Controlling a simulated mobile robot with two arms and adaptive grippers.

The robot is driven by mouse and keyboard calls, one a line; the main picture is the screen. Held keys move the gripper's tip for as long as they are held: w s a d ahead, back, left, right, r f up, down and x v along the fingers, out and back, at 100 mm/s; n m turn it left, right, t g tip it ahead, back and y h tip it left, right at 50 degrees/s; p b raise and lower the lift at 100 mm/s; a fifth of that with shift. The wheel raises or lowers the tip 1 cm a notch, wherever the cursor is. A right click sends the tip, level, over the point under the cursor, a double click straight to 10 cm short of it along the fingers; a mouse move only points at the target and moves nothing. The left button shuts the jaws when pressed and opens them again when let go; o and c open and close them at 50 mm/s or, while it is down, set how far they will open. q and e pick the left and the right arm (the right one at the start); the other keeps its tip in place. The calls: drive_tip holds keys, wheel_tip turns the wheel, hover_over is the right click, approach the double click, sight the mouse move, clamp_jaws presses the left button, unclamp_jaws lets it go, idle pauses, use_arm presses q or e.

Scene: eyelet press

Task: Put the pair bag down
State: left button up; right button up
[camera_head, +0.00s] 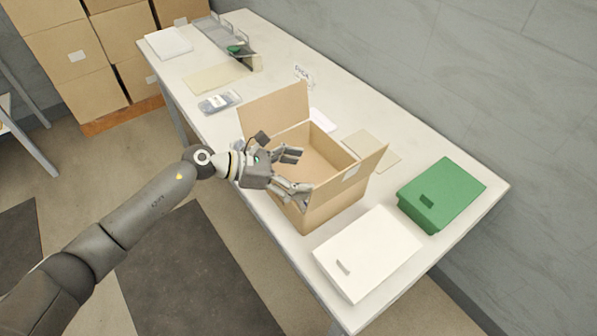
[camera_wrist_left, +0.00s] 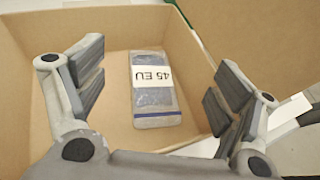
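My left gripper (camera_head: 290,172) is over the near side of an open cardboard box (camera_head: 335,208) on the table. In the left wrist view the left gripper (camera_wrist_left: 155,90) has its two fingers wide apart, with nothing between the pads. A clear pair bag (camera_wrist_left: 155,88) with a white "45 EU" label and a blue stripe lies flat on the floor of the box, below the fingers and apart from them. In the head view the inside bottom of the box is partly hidden, and this bag does not show. My right gripper is in neither view.
A white lidded box (camera_head: 367,250) and a green box (camera_head: 441,193) stand to the right of the carton. Another bagged item (camera_head: 219,101), a tan sheet (camera_head: 215,77) and a grey rack (camera_head: 228,45) are farther left. Raised carton flaps (camera_head: 275,110) surround the opening.

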use_arm(q)
drive_tip(key=r+b+v, duration=0.1)
drive_tip(key=b+v, duration=0.1)
drive_tip(key=v, duration=1)
idle(0.6)
